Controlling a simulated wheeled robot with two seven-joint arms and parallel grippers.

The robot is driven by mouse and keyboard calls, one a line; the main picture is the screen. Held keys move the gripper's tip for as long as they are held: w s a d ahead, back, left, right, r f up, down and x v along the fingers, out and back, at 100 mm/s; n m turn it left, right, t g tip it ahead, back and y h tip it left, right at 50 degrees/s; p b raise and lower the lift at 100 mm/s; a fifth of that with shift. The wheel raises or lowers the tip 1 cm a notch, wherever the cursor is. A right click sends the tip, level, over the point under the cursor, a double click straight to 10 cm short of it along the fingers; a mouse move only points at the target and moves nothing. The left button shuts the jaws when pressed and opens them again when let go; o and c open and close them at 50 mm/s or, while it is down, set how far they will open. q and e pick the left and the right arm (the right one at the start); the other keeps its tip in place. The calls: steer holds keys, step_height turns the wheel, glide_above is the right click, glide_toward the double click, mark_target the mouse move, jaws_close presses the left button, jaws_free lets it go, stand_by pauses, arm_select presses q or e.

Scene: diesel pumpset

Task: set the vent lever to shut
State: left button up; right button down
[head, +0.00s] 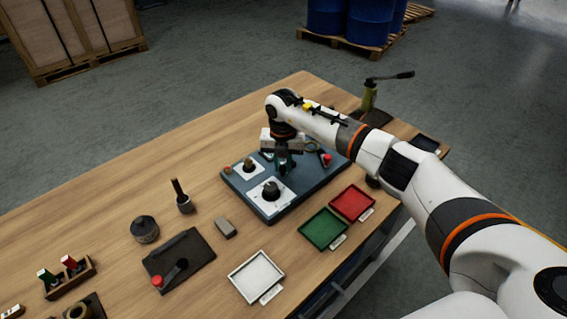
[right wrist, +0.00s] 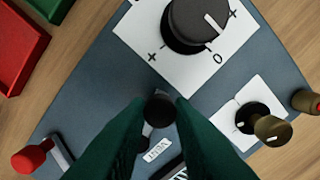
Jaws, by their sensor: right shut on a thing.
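The blue-grey panel (head: 316,188) lies on the wooden table, and my right gripper (head: 283,166) reaches down to it from above. In the right wrist view the two green fingers are shut on the round black knob of the vent lever (right wrist: 160,111). A label reading VENT (right wrist: 158,150) shows on the panel between the fingers. The fingers hide most of the lever's arm and any marks beside it, so I cannot tell its setting. My left gripper is not in view.
Close by on the panel are a large black dial (right wrist: 198,22), a brass-coloured knob (right wrist: 270,128) and a red-knobbed lever (right wrist: 30,159). Green (head: 322,229), red (head: 352,203) and white (head: 256,277) trays lie in front.

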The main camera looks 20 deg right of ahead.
mark_target(282, 166)
steer(key=shift+r, duration=0.1)
steer(key=c, duration=1.3)
jaws_free()
steer(key=shift+o, duration=0.2)
step_height(282, 166, up, 12)
steer(key=b, duration=0.3)
